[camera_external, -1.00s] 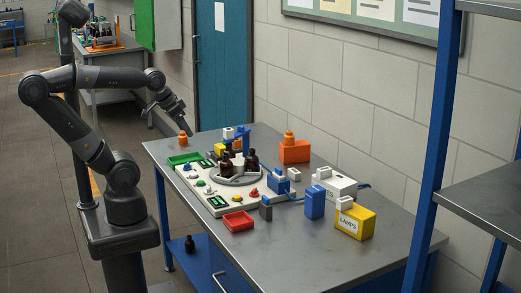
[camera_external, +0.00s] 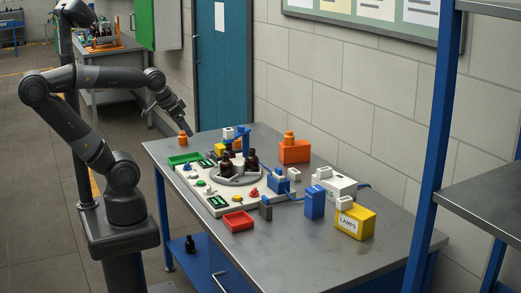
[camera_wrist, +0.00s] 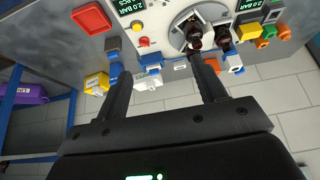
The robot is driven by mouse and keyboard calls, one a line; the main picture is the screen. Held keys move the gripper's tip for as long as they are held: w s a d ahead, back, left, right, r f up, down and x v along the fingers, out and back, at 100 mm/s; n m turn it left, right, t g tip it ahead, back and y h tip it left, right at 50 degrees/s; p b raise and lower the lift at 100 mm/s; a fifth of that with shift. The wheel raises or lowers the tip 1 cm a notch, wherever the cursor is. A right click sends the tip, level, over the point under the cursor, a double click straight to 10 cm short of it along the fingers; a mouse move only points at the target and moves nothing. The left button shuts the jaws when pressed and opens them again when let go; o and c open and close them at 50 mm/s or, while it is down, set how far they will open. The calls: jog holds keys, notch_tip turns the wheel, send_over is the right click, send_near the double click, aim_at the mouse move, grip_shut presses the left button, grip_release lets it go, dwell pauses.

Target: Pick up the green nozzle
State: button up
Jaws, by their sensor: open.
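I cannot make out a clear green nozzle in either view. My gripper (camera_external: 185,130) hangs above the far left corner of the table in the external view. In the wrist view my gripper (camera_wrist: 160,66) has its two fingers wide apart with nothing between them.
The steel table (camera_external: 310,251) carries a white panel with brown bottles (camera_external: 251,160) on a round grey turntable. A green tray (camera_external: 184,159), red tray (camera_external: 239,222), orange box (camera_external: 295,152), blue block (camera_external: 315,203) and yellow lamps box (camera_external: 355,222) stand around. The table's front right is clear.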

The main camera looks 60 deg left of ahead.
jog(key=shift+c, duration=0.6)
jog(key=w+a+f+g, duration=0.1)
jog(key=w+a, duration=0.7)
jog(key=w, duration=0.3)
jog(key=w+a+f, duration=0.1)
jog(key=w+a, duration=0.6)
jog(key=w, duration=0.3)
jog(key=w+a+f, duration=0.4)
jog(key=a+f, duration=0.3)
jog(key=a, duration=0.5)
jog(key=w+a+f, duration=0.4)
jog(key=a+f, duration=0.4)
jog(key=a, duration=0.4)
jog(key=x, duration=0.9)
jog(key=shift+f, duration=0.3)
